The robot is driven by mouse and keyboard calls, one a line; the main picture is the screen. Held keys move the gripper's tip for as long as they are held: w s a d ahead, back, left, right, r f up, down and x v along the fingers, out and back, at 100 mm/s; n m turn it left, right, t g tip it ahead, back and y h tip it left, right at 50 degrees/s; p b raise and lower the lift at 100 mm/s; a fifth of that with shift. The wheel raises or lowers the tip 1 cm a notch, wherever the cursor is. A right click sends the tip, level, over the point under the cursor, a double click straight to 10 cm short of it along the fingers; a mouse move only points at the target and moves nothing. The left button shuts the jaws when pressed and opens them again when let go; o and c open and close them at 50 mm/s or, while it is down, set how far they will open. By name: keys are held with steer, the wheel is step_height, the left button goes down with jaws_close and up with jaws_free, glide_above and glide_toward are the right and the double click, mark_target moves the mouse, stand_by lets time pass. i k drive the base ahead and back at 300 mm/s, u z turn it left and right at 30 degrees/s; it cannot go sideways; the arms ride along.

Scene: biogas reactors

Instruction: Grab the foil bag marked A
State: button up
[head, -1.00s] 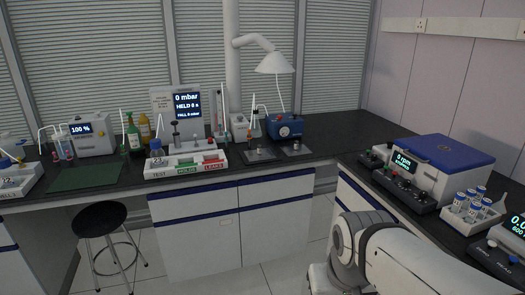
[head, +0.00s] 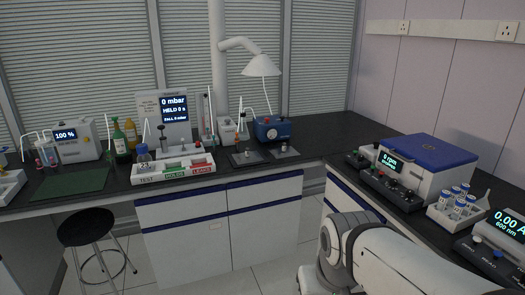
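No foil bag marked A can be made out in the head view. Part of my arm shows at the lower right, in front of the right-hand bench. My gripper is not in the picture, so its state is hidden.
A dark bench (head: 340,140) runs along the back and right. A stool (head: 87,228) stands on the open floor at left.

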mark_target(284, 152)
steer(key=u, duration=0.3)
steer(key=i, duration=2.7)
steer(key=z, duration=0.3)
steer(key=k, duration=0.8)
steer(key=z, duration=0.2)
steer(key=i, duration=0.8)
